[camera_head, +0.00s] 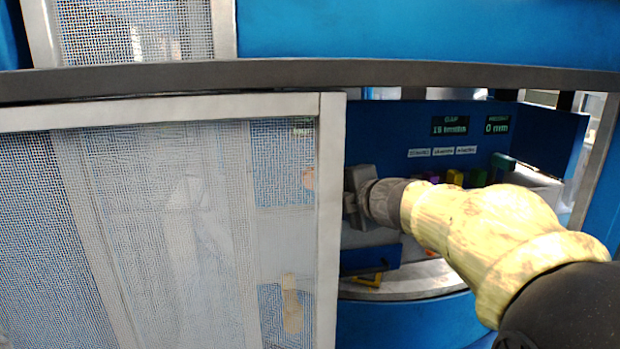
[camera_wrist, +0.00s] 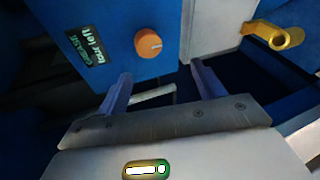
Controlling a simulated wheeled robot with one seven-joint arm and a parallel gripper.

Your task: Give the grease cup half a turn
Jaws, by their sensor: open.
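The grease cup (camera_wrist: 148,43) is a round orange knob on a blue panel in the wrist view. A dark label (camera_wrist: 88,45) left of it reads "GREASE" and "four left". My gripper (camera_wrist: 162,84) is open, with its two blue-grey fingers apart and nothing between them. The cup lies beyond the fingertips, between their directions and nearer the left finger, with a visible gap. In the head view my gripper (camera_head: 352,197) is at the right edge of the mesh guard, its fingers partly hidden. A faint orange patch behind the mesh there may be the cup; I cannot tell.
The framed mesh guard (camera_head: 333,230) covers the left half; the opening is to its right. A blue panel carries a gap display (camera_head: 450,126) reading 15 tenths and another reading 0 mm. Coloured blocks (camera_head: 455,177) stand behind my arm. A brass-coloured fitting (camera_wrist: 275,35) juts out at right.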

